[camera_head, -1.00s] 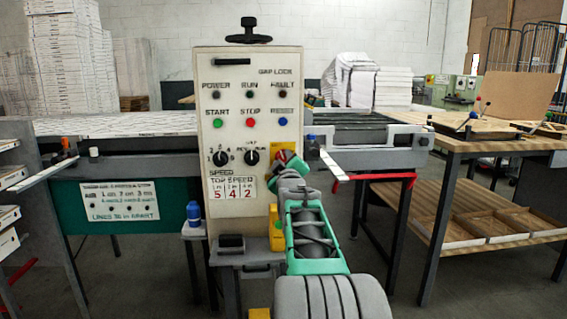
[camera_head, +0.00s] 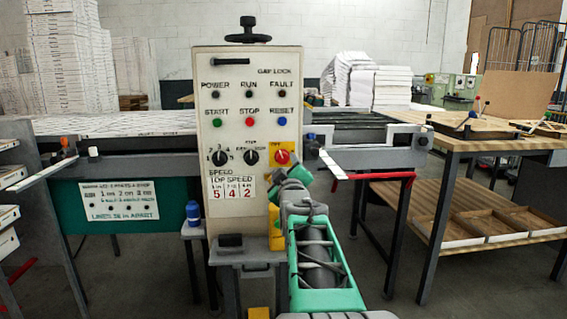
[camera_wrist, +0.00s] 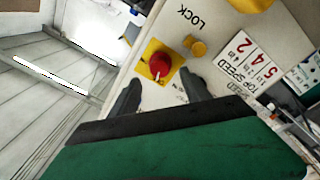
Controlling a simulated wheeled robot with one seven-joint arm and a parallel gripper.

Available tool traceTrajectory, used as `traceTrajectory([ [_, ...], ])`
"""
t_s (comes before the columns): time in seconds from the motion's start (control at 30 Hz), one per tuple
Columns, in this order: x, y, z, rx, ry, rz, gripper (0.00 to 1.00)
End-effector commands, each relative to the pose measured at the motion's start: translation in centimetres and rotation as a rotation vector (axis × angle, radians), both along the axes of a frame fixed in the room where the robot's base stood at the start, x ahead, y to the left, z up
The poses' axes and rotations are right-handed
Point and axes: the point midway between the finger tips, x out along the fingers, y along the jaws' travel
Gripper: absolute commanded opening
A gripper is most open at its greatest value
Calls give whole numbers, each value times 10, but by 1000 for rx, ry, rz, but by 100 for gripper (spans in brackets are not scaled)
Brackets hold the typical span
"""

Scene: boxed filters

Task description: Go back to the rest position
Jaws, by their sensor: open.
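My gripper (camera_wrist: 160,92) is open and empty in the wrist view, its two dark fingers apart in front of the control panel. A red knob on a yellow plate (camera_wrist: 160,62) shows just beyond the fingertips, with a gap that I cannot measure. In the head view my grey and green arm reaches up toward the panel (camera_head: 235,120). The red knob (camera_head: 282,157) is in plain view there, above the end of my arm. The gripper's fingers are hard to make out in the head view.
A conveyor (camera_head: 350,133) with a red bar extends right of the panel. A wooden workbench (camera_head: 480,137) stands at right. A blue bottle (camera_head: 193,212) sits on a small shelf left of the panel post.

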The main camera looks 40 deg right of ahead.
Motion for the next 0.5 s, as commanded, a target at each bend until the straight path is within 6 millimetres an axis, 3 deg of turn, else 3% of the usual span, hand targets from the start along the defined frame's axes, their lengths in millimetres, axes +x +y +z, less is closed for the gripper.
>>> traceTrajectory([
  [0.17,-17,11,-1,0,-1,1,55],
  [0.5,-18,12,-2,0,0,0,55],
])
